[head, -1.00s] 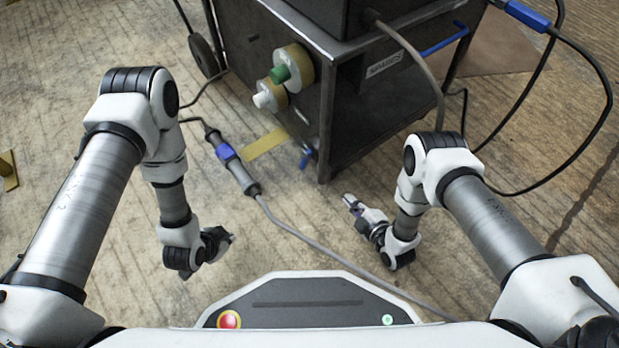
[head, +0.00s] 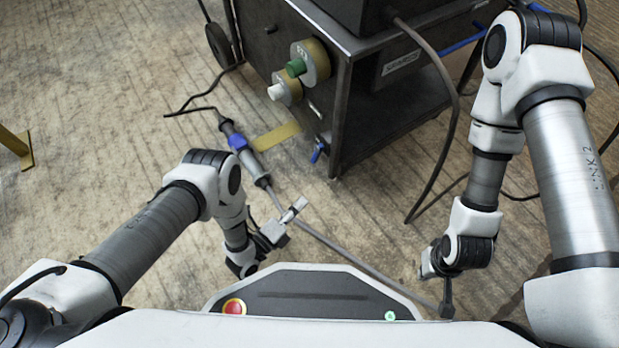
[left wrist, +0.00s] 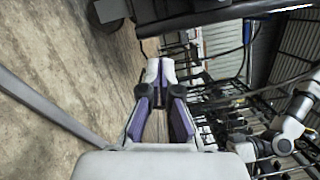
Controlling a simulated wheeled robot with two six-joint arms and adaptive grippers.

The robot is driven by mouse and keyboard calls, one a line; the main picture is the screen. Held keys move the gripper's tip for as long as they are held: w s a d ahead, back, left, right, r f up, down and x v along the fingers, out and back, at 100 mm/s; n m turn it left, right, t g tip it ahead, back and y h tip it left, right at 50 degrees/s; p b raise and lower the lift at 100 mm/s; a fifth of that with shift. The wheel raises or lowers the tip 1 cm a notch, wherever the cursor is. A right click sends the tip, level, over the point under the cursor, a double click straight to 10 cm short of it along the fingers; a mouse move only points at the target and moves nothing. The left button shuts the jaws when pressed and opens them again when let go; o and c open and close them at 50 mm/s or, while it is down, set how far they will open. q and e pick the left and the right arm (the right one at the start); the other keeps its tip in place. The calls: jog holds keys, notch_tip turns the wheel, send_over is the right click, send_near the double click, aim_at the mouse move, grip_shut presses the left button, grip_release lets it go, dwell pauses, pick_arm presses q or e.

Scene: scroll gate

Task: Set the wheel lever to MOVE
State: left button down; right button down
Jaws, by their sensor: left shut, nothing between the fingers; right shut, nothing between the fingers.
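A small blue lever (head: 318,151) sits low on the near corner of the dark metal cart (head: 355,110); it may be the wheel lever. No MOVE mark can be read in these views. My left gripper (head: 298,207) is shut and empty, below the lever in the head view and apart from it. Its two fingers, tips together, also show in the left wrist view (left wrist: 160,72), with no lever between them. My right gripper (head: 428,263) is shut and empty, low over the floor right of the console; its fingers are small and partly hidden.
A grey cable with a blue-banded connector (head: 240,146) lies on the floor between my left arm and the cart. A yellow floor strip (head: 276,137) lies beside the lever. Black cables hang right of the cart.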

aim_at(331, 173)
pick_arm(q)
jog(key=b+x, duration=0.1)
jog(key=x, duration=0.2)
jog(key=b+x, duration=0.2)
jog(key=x, duration=0.1)
jog(key=b+x, duration=0.2)
jog(key=x, duration=0.2)
jog(key=shift+d+f, duration=0.1)
jog(key=shift+f, duration=0.15)
jog(key=w+a, duration=0.1)
jog(key=w+a+r+b, duration=0.1)
jog(key=shift+w+a+r, duration=0.25)
jog(key=shift+w+a, duration=0.05)
jog(key=shift+w, duration=0.1)
jog(key=shift+a, duration=0.1)
